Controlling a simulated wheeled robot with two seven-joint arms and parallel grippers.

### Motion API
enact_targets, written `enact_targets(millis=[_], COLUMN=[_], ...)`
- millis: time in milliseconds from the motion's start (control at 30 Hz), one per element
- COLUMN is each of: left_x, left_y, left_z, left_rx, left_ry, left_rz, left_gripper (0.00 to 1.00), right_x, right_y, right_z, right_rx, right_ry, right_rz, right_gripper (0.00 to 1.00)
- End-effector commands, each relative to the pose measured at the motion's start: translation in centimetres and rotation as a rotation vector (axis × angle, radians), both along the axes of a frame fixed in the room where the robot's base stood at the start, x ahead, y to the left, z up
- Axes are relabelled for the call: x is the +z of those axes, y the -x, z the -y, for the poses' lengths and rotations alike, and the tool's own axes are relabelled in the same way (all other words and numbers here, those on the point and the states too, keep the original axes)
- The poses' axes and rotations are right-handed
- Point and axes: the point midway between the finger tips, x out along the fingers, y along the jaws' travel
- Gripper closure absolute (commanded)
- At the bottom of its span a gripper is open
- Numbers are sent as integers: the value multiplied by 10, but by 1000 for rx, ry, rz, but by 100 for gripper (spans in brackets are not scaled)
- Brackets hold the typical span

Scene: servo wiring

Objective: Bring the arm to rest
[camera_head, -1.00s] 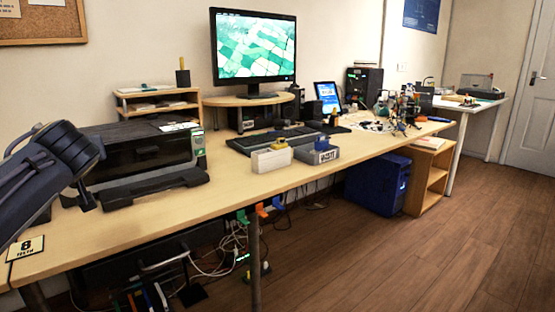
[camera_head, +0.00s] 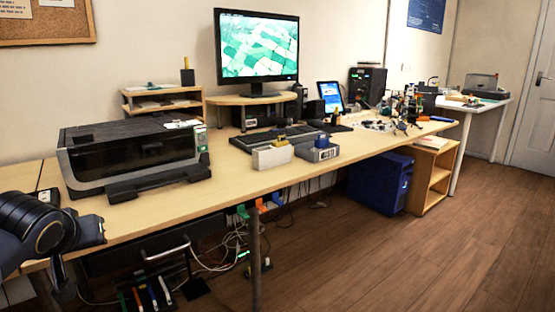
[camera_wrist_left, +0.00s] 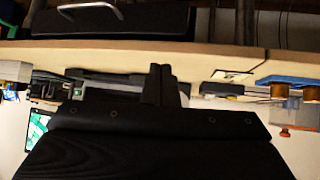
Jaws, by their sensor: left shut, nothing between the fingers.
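My left arm comes in at the lower left of the head view, with its dark joint low beside the near left end of the desk (camera_head: 225,185). In the left wrist view my left gripper (camera_wrist_left: 164,88) has its two dark fingers together, with nothing between them. The desk edge lies behind the fingers in that view, and I cannot tell the distance. My right arm and gripper are not in view.
A black printer (camera_head: 130,160) stands on the desk close to my left arm. A white box (camera_head: 272,158) and a grey bin (camera_head: 318,151) sit near the front edge. A drawer handle (camera_head: 166,252) shows below the desk. The floor at right (camera_head: 420,260) is clear.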

Motion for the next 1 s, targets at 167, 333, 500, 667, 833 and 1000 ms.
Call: enact_targets(millis=[167, 333, 500, 667, 833, 1000], left_x=[-68, -117, -152, -182, -130, -86], left_y=[74, 134, 177, 212, 208, 208], left_z=[52, 106, 148, 183, 180, 180], left_rx=[-167, -309, -405, -474, -474, -473], left_ry=[152, 267, 349, 415, 410, 409], left_rz=[-134, -215, -258, -283, -280, -281], left_gripper=[100, 100, 100, 100, 100, 100], right_x=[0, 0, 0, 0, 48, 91], right_y=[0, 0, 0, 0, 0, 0], right_z=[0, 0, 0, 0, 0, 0], right_rx=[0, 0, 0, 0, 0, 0], right_ry=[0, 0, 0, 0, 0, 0], right_rz=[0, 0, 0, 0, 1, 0], right_gripper=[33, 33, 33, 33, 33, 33])
